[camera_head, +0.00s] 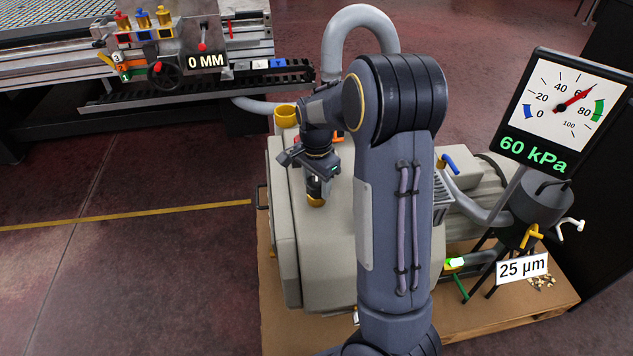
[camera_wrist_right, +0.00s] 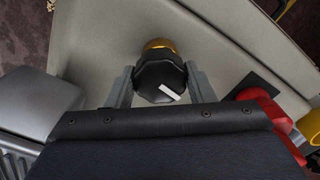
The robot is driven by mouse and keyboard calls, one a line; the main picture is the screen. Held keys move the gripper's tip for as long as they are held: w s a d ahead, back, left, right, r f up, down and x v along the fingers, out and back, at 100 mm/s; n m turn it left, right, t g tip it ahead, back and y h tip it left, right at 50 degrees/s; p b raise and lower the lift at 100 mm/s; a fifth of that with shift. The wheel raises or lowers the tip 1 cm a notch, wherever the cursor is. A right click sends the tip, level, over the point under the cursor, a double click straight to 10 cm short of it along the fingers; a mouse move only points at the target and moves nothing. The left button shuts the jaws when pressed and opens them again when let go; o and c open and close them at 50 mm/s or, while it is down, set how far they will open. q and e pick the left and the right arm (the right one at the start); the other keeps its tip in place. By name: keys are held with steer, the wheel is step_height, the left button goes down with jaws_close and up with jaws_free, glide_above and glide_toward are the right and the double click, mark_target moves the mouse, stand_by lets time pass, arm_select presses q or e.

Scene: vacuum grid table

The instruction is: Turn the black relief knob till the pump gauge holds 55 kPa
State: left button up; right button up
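The black relief knob (camera_wrist_right: 160,78) sits on a brass collar on the grey pump housing, with a white pointer mark on its face toward the lower right in the wrist view. My right gripper (camera_wrist_right: 161,88) has one finger on each side of the knob, and both appear to touch it. In the head view the right gripper (camera_head: 318,178) is over the pump, with the brass collar (camera_head: 316,201) below and the knob mostly hidden. The pump gauge (camera_head: 570,105) reads 60 kPa in green digits, its red needle near 60. My left gripper is out of view.
A red part (camera_wrist_right: 262,104) and a yellow part (camera_wrist_right: 310,126) are close to the right of the gripper in the wrist view. The pump (camera_head: 318,270) stands on a wooden pallet (camera_head: 480,315). A "25 µm" sign (camera_head: 522,269) and a grid table (camera_head: 50,65) flank it.

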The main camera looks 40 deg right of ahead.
steer(key=shift+c, duration=0.5)
steer(key=shift+r, duration=0.1)
steer(key=shift+n+p, duration=0.75)
steer(key=shift+n, duration=0.35)
steer(key=shift+n+p, duration=0.65)
steer(key=shift+n, duration=1.15)
steer(key=o, duration=1)
steer(key=shift+c, duration=0.2)
